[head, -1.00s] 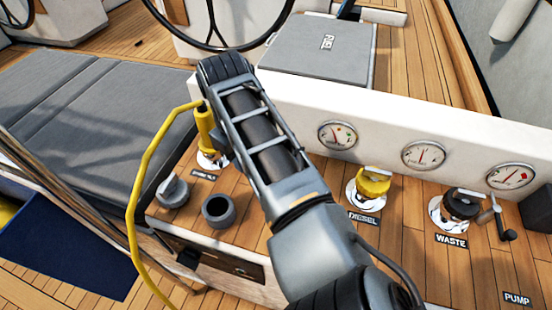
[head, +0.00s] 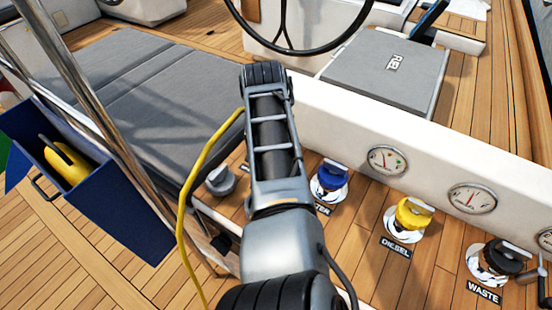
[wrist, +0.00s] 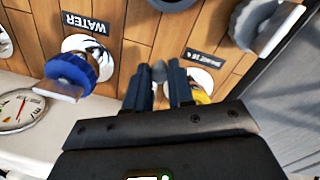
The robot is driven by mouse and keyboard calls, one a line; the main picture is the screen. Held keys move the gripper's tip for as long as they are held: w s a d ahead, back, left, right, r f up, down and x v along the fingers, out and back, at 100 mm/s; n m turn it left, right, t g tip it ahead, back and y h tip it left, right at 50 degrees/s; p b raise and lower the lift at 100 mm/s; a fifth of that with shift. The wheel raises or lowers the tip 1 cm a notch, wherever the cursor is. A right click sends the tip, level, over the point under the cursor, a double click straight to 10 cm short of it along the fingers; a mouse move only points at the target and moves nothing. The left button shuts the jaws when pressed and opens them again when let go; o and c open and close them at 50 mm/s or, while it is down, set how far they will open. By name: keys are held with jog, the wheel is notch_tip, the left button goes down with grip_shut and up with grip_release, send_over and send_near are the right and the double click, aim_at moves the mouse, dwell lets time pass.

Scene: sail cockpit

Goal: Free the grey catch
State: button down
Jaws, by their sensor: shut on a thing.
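In the wrist view my gripper (wrist: 160,82) is closed on a small grey piece, which I take as the grey catch (wrist: 159,70); only its tip shows between the fingers. Just right of the fingers is the white and metal shore socket (wrist: 203,78), under a shore label (wrist: 206,58). A bit of the yellow plug (wrist: 201,97) shows there, mostly hidden by my gripper. In the head view the yellow cable (head: 189,200) runs down from behind my arm. My arm hides the gripper, catch and socket there.
A blue water cap (head: 331,177), yellow diesel cap (head: 413,213) and dark waste cap (head: 501,255) stand right of my arm. A grey knob (head: 219,180) stands left. Gauges (head: 387,161) line the white wall. A blue box (head: 110,205) is at the left.

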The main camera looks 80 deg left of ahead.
jog(key=shift+a+r, duration=0.1)
dwell(0.4)
jog(key=c, duration=1)
grip_release()
jog(key=shift+s+r, duration=0.15)
jog(key=shift+r, duration=1.8)
jog(key=shift+s+r, duration=0.15)
jog(key=shift+r, duration=1.75)
